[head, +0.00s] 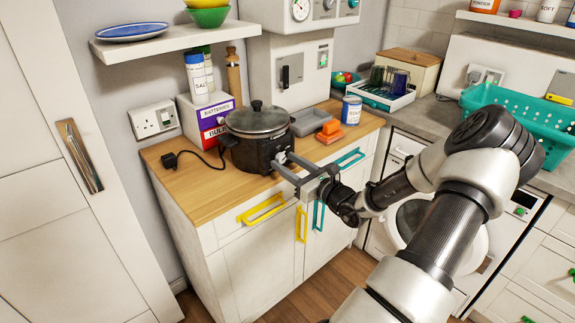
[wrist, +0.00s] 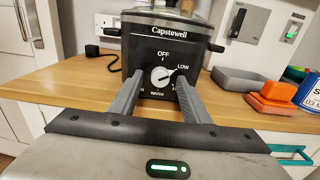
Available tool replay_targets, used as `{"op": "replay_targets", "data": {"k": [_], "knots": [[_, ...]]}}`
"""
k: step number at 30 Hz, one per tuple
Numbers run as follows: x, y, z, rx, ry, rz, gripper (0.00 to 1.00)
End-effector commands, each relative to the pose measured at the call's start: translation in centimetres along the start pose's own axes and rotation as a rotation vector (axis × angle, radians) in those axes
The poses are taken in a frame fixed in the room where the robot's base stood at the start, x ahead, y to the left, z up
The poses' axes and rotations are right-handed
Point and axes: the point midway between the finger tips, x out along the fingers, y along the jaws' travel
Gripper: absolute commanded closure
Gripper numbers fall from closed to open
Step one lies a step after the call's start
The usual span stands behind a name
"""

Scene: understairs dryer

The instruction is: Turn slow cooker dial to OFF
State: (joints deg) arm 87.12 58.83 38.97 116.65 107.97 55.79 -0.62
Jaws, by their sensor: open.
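The black slow cooker (head: 247,152) with a lid stands on the wooden counter near its front edge. In the wrist view its front panel faces me, with "Capstowell" above a round dial (wrist: 161,76). OFF is printed above the dial and LOW to its upper right. The dial's light pointer appears to aim to the upper right, toward LOW. My gripper (head: 281,163) is open in front of the panel. In the wrist view its fingers (wrist: 160,70) stand left and right of the dial. I cannot tell whether either touches it. The fingers partly hide the lower labels.
A grey tray (head: 309,121), orange blocks (head: 329,132) and a blue-and-white can (head: 352,109) sit right of the cooker. A black plug (head: 170,160) and cable lie to its left. A box (head: 207,117) is behind. A shelf (head: 170,42) hangs above left.

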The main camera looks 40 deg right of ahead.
Motion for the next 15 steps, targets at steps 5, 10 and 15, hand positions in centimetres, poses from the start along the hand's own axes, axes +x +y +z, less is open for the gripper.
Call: {"op": "replay_targets", "data": {"k": [5,10,15], "knots": [[0.35,-0.01,0.0,0.001,0.0,-0.001,0.57],[0.32,-0.02,0.0,0.001,0.0,-0.001,0.61],[0.31,-0.02,0.0,0.001,0.0,-0.001,0.89]]}}
